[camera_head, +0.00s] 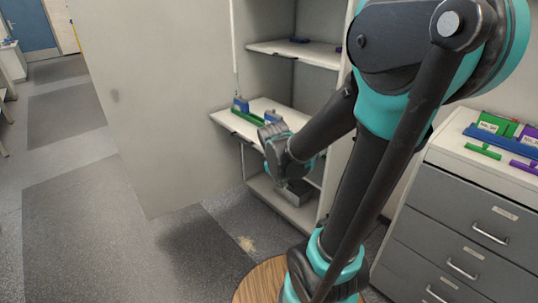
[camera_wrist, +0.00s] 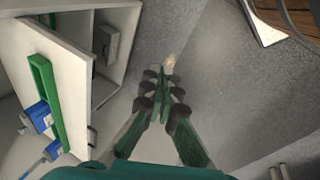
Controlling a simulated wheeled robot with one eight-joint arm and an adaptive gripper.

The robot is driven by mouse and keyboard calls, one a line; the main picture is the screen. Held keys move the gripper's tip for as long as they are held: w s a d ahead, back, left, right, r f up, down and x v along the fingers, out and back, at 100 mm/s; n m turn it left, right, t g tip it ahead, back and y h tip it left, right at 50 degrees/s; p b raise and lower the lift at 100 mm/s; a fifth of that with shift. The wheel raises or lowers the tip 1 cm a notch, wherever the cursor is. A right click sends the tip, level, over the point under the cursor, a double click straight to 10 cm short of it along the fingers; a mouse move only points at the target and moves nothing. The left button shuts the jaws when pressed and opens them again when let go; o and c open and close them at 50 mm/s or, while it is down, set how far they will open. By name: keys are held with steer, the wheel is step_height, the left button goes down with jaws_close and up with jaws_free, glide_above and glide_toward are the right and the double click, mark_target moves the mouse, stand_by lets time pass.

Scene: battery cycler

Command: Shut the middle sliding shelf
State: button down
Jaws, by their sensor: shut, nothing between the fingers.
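The middle sliding shelf (camera_head: 262,103) is a white board standing out of the open cabinet in the head view. It bears a green bar (camera_head: 247,118) and blue pieces. In the wrist view the shelf (camera_wrist: 72,88) fills the left side, with the green bar (camera_wrist: 45,95) and blue pieces (camera_wrist: 36,117) on it. My gripper (camera_wrist: 164,74) is shut and empty, to the right of the shelf's edge there, with a visible gap. In the head view my gripper (camera_head: 273,137) is near the shelf's right front, and my arm hides part of the shelf.
An upper shelf (camera_head: 300,50) sits above, and a grey box (camera_head: 293,192) is low in the cabinet. A large pale door panel (camera_head: 160,100) stands at left. A grey drawer unit (camera_head: 455,220) is at right. The floor (camera_head: 90,235) at left is clear.

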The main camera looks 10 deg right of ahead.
steer(key=w+a+r+n+t+h, duration=0.1)
steer(key=w+a+n+h, duration=0.25)
steer(key=w+n, duration=0.55)
steer(key=w+a+n+h, duration=0.2)
steer(key=w+a+n, duration=0.2)
steer(key=w+n, duration=0.5)
steer(key=w+d+f+m, duration=0.2)
steer(key=w+d+f, duration=0.5)
steer(key=d, duration=0.2)
steer(key=shift+w, duration=0.35)
steer(key=shift+d, duration=0.15)
steer(key=w+d, duration=0.5)
steer(key=d, duration=0.3)
steer(key=w+d, duration=0.5)
steer(key=d, duration=0.4)
steer(key=w+d, duration=0.5)
steer(key=d, duration=0.4)
